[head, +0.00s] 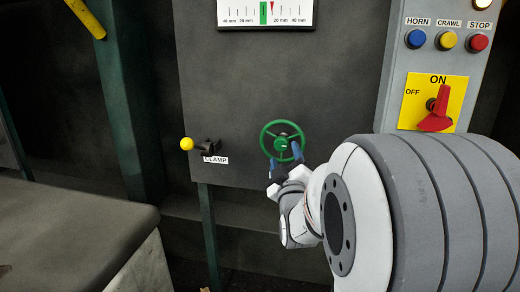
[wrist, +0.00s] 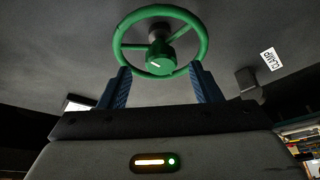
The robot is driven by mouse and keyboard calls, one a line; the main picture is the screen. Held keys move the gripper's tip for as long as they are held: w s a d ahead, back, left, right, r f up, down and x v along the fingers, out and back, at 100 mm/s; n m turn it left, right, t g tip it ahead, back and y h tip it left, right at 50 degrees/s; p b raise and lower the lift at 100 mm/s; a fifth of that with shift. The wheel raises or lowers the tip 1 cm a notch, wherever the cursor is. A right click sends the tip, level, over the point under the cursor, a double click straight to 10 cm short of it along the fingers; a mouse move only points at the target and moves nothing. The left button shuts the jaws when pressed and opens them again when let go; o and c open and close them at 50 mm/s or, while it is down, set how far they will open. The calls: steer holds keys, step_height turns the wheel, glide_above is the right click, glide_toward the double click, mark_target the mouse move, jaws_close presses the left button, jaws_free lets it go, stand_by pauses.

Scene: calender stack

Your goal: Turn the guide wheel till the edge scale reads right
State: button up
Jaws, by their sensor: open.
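The green guide wheel (head: 266,147) is mounted on the dark panel, and it also shows at the top of the wrist view (wrist: 117,37). Its hub (wrist: 158,61) has a white mark. My gripper (head: 284,154) is at the wheel's lower right in the head view. In the wrist view its two blue fingers (wrist: 160,85) are open, one on each side of and below the hub. I cannot tell whether they touch the wheel. The edge scale (head: 288,13) is at the top. Its red pointer (head: 272,8) stands just right of the green band (head: 264,12), short of the 20 mm mark on the right.
Left of the wheel is a yellow-knobbed lever (head: 187,144) labelled CLAMP. On the right, a grey box (head: 403,62) carries HORN, CRAWL and STOP buttons and a red switch (head: 437,112) pointing near ON. A flat dark surface (head: 60,230) fills the lower left.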

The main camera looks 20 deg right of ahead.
mark_target(283, 149)
steer(key=shift+x, duration=1.55)
steer(key=shift+c, duration=0.4)
steer(key=c, duration=0.9)
steer(key=shift+d, duration=0.1)
steer(key=shift+f, duration=0.15)
